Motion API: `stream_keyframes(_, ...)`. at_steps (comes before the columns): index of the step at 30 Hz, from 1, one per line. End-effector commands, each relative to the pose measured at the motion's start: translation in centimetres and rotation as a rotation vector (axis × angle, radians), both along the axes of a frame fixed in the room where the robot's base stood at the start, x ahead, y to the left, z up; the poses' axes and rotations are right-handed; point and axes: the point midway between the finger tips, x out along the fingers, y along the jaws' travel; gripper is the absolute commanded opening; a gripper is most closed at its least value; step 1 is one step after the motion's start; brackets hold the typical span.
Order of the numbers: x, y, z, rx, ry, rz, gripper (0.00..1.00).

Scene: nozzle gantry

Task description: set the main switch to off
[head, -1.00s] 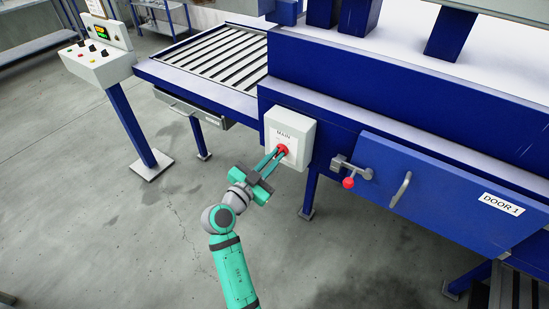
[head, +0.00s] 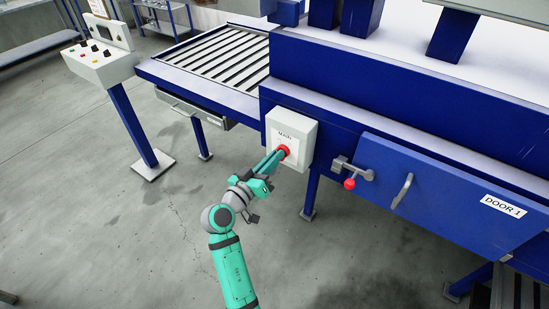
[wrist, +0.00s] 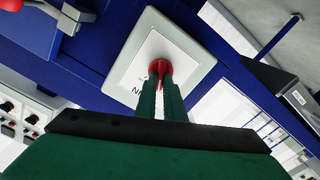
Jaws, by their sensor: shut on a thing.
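The main switch is a red knob (head: 284,151) on a pale box labelled MAIN (head: 304,133), fixed to the blue machine frame. My gripper (head: 277,158) is shut on the red knob, with its green fingers reaching up to the box face. In the wrist view the two fingers (wrist: 161,88) close around the red knob (wrist: 159,68), which they partly hide. The box plate (wrist: 193,46) looks turned in that view and part of its lettering is covered. The knob's exact setting cannot be read.
A red-tipped latch (head: 349,183) and the DOOR 1 panel (head: 440,190) with its handle (head: 402,190) are right of the box. A control console (head: 98,62) stands at the left. The floor around my arm is clear.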

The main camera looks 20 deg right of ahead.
Motion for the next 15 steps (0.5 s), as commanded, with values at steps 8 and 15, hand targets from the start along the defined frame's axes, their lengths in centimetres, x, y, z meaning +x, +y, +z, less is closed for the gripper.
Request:
stream_keyframes(8,0.06,0.13,-0.05,-0.040,0.053,0.002,0.00)
stream_keyframes(15,0.06,0.15,-0.06,-0.046,0.059,0.002,0.00)
